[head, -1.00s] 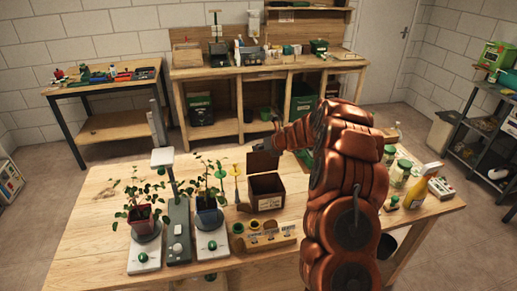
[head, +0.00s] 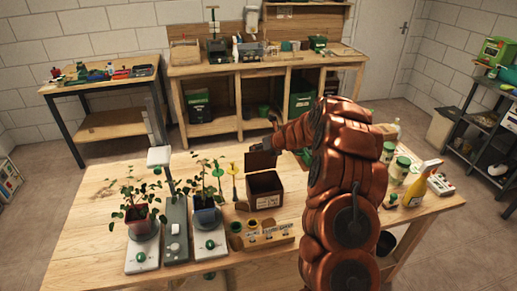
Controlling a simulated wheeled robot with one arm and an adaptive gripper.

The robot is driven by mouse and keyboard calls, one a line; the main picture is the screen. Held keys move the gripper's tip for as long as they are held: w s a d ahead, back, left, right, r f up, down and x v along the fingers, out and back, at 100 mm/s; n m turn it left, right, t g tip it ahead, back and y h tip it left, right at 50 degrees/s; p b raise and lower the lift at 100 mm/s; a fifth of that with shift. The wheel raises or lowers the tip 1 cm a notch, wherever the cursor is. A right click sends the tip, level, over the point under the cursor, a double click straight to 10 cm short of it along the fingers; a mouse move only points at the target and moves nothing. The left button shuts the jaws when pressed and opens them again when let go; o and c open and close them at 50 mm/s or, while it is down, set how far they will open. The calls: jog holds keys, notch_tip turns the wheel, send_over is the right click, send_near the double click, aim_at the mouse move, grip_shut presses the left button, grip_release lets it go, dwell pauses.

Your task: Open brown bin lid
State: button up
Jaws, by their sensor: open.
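The brown bin (head: 265,193) stands on the wooden table, with a pale label on its front. Its lid (head: 261,160) is raised and stands upright at the back of the bin, so the bin's mouth is uncovered. My gripper (head: 272,133) is open, just above and behind the raised lid. It is small and partly hidden by my own arm, and I cannot tell whether it touches the lid.
A wooden holder with several cups (head: 262,238) stands in front of the bin. Two potted seedlings (head: 138,218) on scales and a grey post stand to the left. Jars and a yellow bottle (head: 416,190) are right of my arm. The table's front left is clear.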

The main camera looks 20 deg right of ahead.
jog(key=s+d+r, duration=0.1)
jog(key=d+r, duration=0.1)
jog(key=r, duration=0.4)
jog(key=s+d+r, duration=0.2)
jog(key=r, duration=0.4)
jog(key=shift+d+r+p, duration=0.25)
jog(key=shift+d+p, duration=0.1)
dwell(0.9)
jog(key=shift+s, duration=0.1)
dwell(0.4)
jog(key=v, duration=1.2)
dwell(0.3)
